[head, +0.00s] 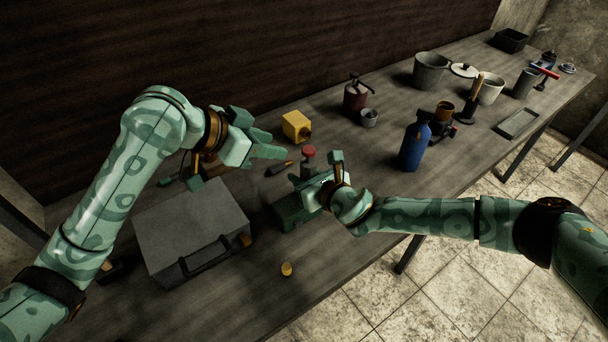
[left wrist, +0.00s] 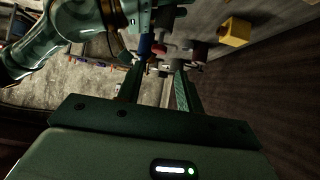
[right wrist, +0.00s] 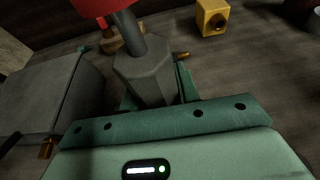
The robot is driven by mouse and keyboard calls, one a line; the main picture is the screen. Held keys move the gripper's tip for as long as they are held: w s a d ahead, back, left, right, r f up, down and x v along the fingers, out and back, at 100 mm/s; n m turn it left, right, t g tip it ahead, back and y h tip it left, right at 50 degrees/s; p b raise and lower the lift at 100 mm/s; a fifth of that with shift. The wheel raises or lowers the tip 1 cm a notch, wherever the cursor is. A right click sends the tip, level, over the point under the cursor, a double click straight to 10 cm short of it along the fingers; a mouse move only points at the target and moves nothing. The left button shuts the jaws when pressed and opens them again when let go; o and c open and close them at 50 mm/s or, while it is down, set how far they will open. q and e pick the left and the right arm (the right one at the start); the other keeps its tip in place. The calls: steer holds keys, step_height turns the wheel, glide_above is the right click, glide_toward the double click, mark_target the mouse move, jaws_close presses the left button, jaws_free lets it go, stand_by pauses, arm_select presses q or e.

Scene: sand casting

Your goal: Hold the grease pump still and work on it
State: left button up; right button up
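What looks like the grease pump (head: 308,161) is a grey faceted body with a rod and a red knob, standing upright beyond the grey case. In the right wrist view the pump (right wrist: 146,77) fills the space by the fingers and hides part of one. My right gripper (head: 314,168) is low beside the pump with its fingers spread on either side; contact is not clear. My left gripper (head: 268,145) is open and empty, above the table to the pump's left. The left wrist view shows a gap between its fingers (left wrist: 158,85).
A yellow block (head: 296,125) sits behind. A blue bottle (head: 415,147) and dark-red can (head: 355,97) stand to the right, with several pots beyond. A small yellow piece (head: 287,269) lies near the front edge.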

jaws_close()
arm_select(q)
steer(key=c, duration=0.4)
steer(key=shift+m+t+h, duration=0.3)
steer(key=shift+m, duration=0.2)
steer(key=r, duration=0.2)
steer(key=d+r, duration=0.1)
steer(key=w+d+r, duration=0.1)
steer(key=r, duration=0.1)
steer(key=shift+w+r, duration=0.1)
steer(key=shift+r, duration=0.2)
jaws_close()
steer(key=w+d+r+m+g+y, duration=0.15)
steer(key=d+r+m, duration=0.3)
steer(key=d, duration=0.65)
arm_select(e)
steer(key=shift+d, duration=0.1)
arm_select(q)
steer(key=m+g+y, duration=0.3)
steer(key=m+y, duration=0.7)
steer(key=m, duration=0.2)
glide_above(307, 148)
steer(key=shift+t+h, duration=0.25)
steer(key=f, duration=0.6)
steer(key=shift+s+d+f, duration=0.2)
steer(key=shift+s+f, duration=0.05)
steer(key=shift+f+m, duration=0.25)
steer(key=shift+f, duration=3.2)
